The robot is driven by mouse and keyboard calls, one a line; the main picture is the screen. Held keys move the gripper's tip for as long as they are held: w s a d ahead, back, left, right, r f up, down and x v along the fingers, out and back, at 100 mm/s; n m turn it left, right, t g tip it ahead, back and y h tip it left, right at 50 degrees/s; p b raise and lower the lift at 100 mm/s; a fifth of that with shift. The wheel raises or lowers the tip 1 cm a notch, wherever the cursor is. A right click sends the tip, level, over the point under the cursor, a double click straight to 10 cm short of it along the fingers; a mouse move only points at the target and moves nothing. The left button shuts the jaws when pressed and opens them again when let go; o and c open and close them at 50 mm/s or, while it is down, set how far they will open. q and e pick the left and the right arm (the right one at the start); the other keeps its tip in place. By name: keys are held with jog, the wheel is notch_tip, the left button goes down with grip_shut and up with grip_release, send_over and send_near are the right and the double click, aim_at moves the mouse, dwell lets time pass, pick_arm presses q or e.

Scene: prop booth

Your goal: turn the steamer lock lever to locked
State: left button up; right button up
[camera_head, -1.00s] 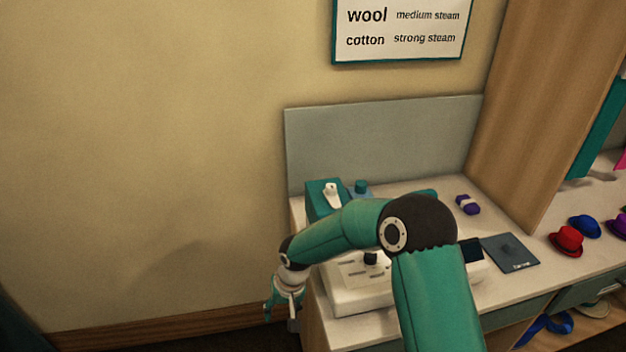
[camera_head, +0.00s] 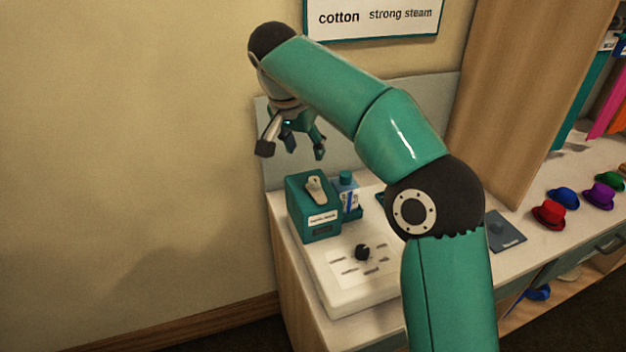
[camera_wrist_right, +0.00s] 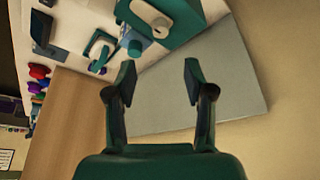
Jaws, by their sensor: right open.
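The steamer (camera_head: 330,300) has a white base with a black knob (camera_head: 362,252) and a teal box (camera_head: 314,212) at its back left. A pale lock lever (camera_head: 316,188) sits on top of the teal box and also shows at the top of the right wrist view (camera_wrist_right: 160,27). I cannot read its position. My right gripper (camera_head: 292,150) is open and empty, above and a little behind the teal box, apart from the lever. Its two fingers (camera_wrist_right: 158,82) show spread in the right wrist view. My left gripper is not in view.
A blue bottle (camera_head: 347,190) stands right beside the teal box. A grey back panel (camera_head: 440,105) and wall stand behind. A dark mat (camera_head: 503,232) and several small hats, one red (camera_head: 549,214), lie to the right. My right arm covers part of the counter.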

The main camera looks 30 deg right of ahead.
aim_at(314, 179)
jog(key=b+x, duration=0.1)
jog(key=x, duration=1.1)
jog(key=shift+w+f, duration=0.1)
grip_shut()
jog(key=shift+d, duration=0.15)
